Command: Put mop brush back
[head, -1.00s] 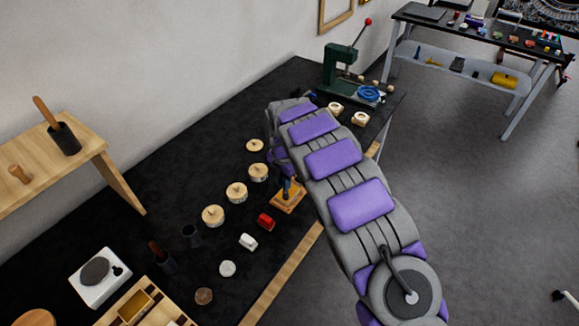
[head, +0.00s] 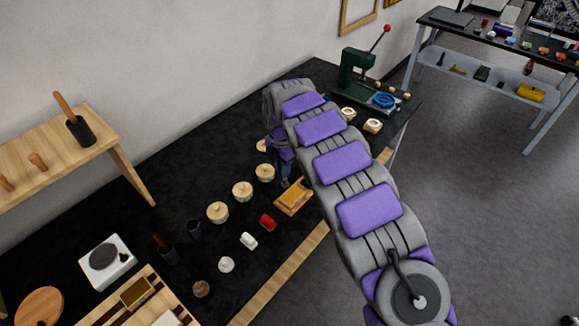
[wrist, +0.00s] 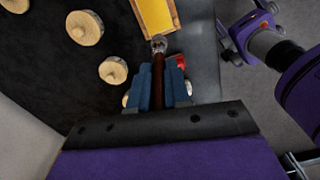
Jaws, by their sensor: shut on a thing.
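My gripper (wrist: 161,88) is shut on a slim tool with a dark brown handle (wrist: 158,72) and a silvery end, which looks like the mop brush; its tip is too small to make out. In the wrist view the tool's end is beside the near edge of a wooden tray with a yellow surface (wrist: 155,14). In the head view my gripper (head: 285,178) is small and partly hidden by my arm, at the far left edge of that tray (head: 306,205). An empty-looking dark cup (head: 194,229) stands to the left on the black table.
Several round wooden-lidded pots (head: 217,212) stand in a row left of my gripper. A red item (head: 267,222) and a white item (head: 248,240) lie near the table's front. Another dark cup (head: 167,253) holds a brown handle. A green press (head: 356,76) stands at the back.

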